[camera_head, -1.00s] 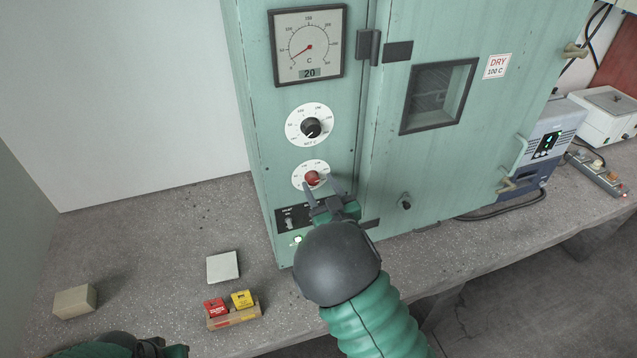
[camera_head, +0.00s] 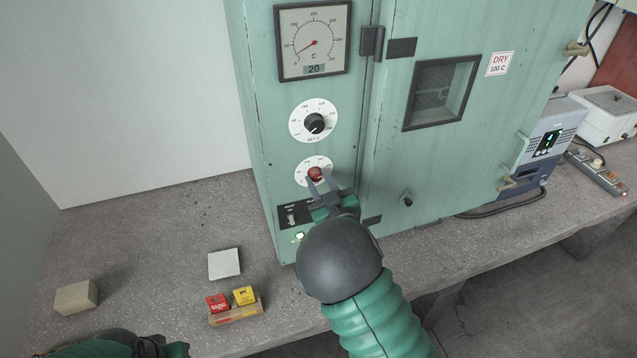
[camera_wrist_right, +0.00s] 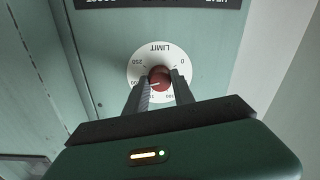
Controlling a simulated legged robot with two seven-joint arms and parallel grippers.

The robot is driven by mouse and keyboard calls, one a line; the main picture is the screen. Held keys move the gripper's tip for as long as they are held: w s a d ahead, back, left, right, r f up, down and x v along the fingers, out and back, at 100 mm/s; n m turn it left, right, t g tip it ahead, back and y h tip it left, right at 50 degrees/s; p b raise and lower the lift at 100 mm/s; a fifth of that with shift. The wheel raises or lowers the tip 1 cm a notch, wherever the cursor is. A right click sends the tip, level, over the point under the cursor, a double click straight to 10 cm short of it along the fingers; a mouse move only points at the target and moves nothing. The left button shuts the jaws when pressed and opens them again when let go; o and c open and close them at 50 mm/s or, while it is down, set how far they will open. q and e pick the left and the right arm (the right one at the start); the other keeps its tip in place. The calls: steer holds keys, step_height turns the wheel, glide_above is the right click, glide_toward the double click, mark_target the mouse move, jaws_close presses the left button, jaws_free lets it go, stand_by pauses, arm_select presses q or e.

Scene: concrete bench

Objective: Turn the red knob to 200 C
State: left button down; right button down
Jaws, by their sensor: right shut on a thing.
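The red knob (camera_head: 315,174) sits on a white round dial (camera_head: 303,168) low on the green oven's left panel. The wrist view shows the red knob (camera_wrist_right: 159,78) upside down, on the dial marked LIMIT (camera_wrist_right: 150,50). A pale mark on the knob points left, toward about the 200 label; the fingers partly hide the numbers. My right gripper (camera_head: 328,186) is shut on the knob, one finger on each side, as also seen in the wrist view (camera_wrist_right: 159,86). Part of my left arm shows at the bottom left; its fingers are out of view.
A black knob (camera_head: 314,123) on its own dial is above, under a gauge (camera_head: 313,42) reading 20. A switch panel (camera_head: 292,215) is just below the red knob. A wooden holder (camera_head: 236,315) with red and yellow boxes stands on the bench, near a white square (camera_head: 224,263).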

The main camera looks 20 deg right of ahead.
steer(key=shift+a+f, duration=0.1)
steer(key=shift+f, duration=0.05)
steer(key=c, duration=1.1)
jaws_free()
steer(key=shift+s, duration=0.1)
steer(key=shift+s, duration=0.35)
steer(key=shift+s+d+p, duration=0.25)
steer(key=shift+s+p, duration=1.25)
steer(key=shift+s, duration=1.15)
steer(key=shift+s+d+p, duration=0.25)
steer(key=shift+s+p, duration=1.2)
steer(key=shift+s, duration=1.15)
steer(key=shift+s+d+p, duration=0.25)
steer(key=shift+s+p, duration=1.25)
steer(key=shift+s, duration=1.15)
